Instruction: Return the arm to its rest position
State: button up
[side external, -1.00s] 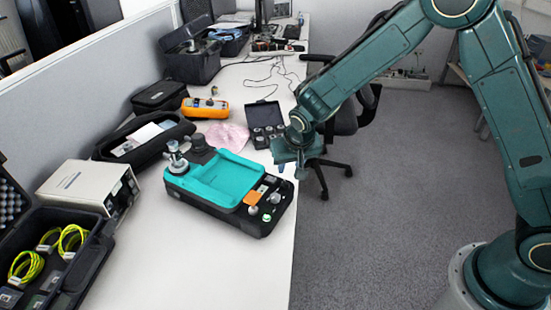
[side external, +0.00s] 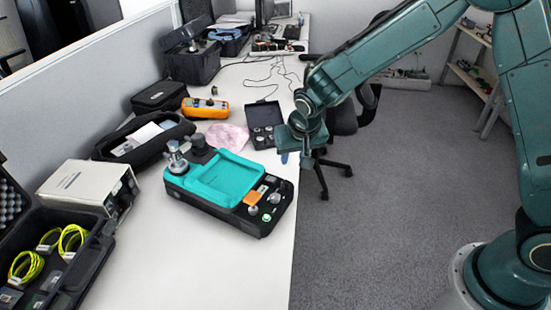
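My gripper (side external: 306,158) is at the end of my teal arm, above the right edge of the white table, to the right of the small black case. It points downward. Its fingers are small and partly hidden, so I cannot tell whether they are open or shut. I see no object clearly held in it. The teal-topped calibration device (side external: 222,182) sits on the table to the lower left of my gripper, apart from it.
An open black case with small parts (side external: 263,114) stands close left of my gripper. A pink cloth (side external: 227,137), an orange meter (side external: 205,108) and a white box (side external: 88,188) are on the table (side external: 220,270). An office chair (side external: 343,120) stands behind my gripper. Open floor lies right.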

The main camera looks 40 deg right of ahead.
jog(key=s+d+r+n+y, duration=0.1)
jog(key=s+d+r, duration=0.2)
jog(key=s+r, duration=0.35)
jog(key=s+d+r+n, duration=0.1)
jog(key=s+d+r, duration=0.2)
jog(key=s+r, duration=0.4)
jog(key=s+d+r+n, duration=0.1)
jog(key=s+r, duration=0.1)
jog(key=s, duration=0.6)
jog(key=s+d+r+n+t, duration=0.1)
jog(key=s+r, duration=0.2)
jog(key=s, duration=0.5)
jog(key=shift+r+n+t+y, duration=0.15)
jog(key=shift+n+t+y, duration=0.15)
jog(key=shift+y, duration=0.1)
jog(key=shift+d, duration=0.1)
